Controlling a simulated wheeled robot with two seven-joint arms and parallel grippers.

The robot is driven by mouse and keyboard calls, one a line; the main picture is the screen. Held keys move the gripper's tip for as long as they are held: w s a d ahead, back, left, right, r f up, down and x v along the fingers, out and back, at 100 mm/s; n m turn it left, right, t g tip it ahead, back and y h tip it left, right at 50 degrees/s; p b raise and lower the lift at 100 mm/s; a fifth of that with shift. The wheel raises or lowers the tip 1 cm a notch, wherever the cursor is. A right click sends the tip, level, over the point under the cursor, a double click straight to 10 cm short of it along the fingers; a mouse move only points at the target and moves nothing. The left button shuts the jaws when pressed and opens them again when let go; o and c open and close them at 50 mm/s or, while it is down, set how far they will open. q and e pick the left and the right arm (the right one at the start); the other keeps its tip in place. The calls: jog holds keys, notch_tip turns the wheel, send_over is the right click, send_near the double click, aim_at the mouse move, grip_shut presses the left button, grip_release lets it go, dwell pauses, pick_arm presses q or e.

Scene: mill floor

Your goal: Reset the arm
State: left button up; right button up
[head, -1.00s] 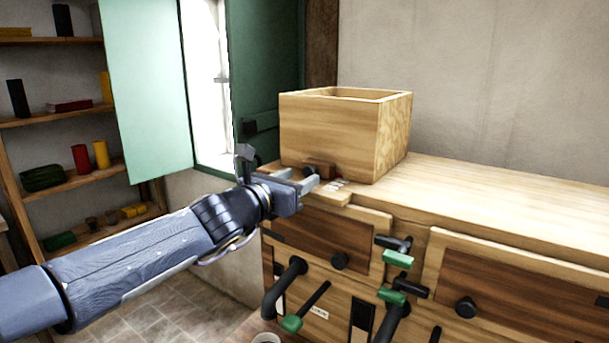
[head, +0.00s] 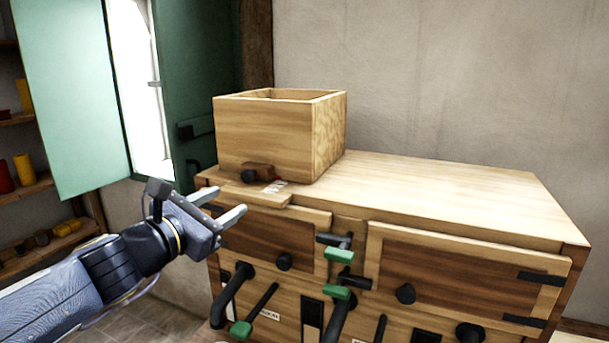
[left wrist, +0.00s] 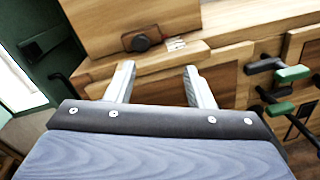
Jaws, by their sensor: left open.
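My left gripper (head: 232,203) is open and empty. It is in front of the left end of the wooden cabinet, just short of its front edge. In the left wrist view its two fingers (left wrist: 160,85) stand apart with nothing between them, pointing at the cabinet front. My left arm (head: 95,275) reaches in from the lower left. The right gripper does not show in either view.
An open-topped wooden box (head: 262,131) stands on the left end of the wooden cabinet (head: 440,195). Black and green handles (head: 336,291) jut from the cabinet front. A green shutter (head: 75,90) stands at the left. The cabinet top right of the box is clear.

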pick_arm(q)
jog(key=s+d+f+m+g+h, duration=0.15)
jog(key=s+f+m+g, duration=0.35)
jog(key=s+f+m, duration=0.8)
jog(key=s+a+f+m+g+y, duration=0.2)
jog(key=s+f+m, duration=0.4)
jog(key=s, duration=0.1)
jog(key=s+a+f+m+g+y, duration=0.2)
jog(key=s+f+m+g+y, duration=0.1)
jog(key=s+f+m, duration=0.3)
jog(key=shift+s+a+f+m+g, duration=0.3)
jog(key=shift+s+f, duration=0.25)
jog(key=shift+s, duration=0.3)
